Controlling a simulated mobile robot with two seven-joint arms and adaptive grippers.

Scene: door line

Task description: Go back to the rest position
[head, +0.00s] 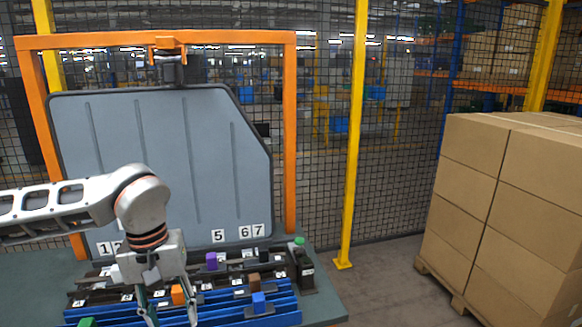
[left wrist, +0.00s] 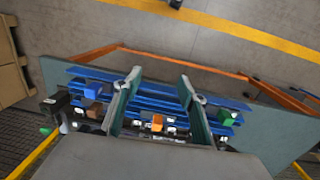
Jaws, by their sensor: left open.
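My left gripper (head: 172,314) reaches in from the left over the workbench, pointing down, its fingers apart above the blue slotted rack (head: 225,306). In the left wrist view the two fingers (left wrist: 159,76) stand wide apart with nothing between their tips. An orange block (head: 177,294) sits in the rack area; it shows low between the fingers in the left wrist view (left wrist: 157,122). A blue block (head: 258,302), a brown block (head: 253,282) and a purple block (head: 211,261) sit to the right. My right gripper is in neither view.
A grey door panel (head: 170,150) hangs in an orange frame (head: 290,130) behind the rack, with number tags along its bottom. A black device with a green top (head: 302,270) stands at the rack's right end. Stacked cartons (head: 500,200) stand right, beyond clear floor and a yellow post (head: 355,140).

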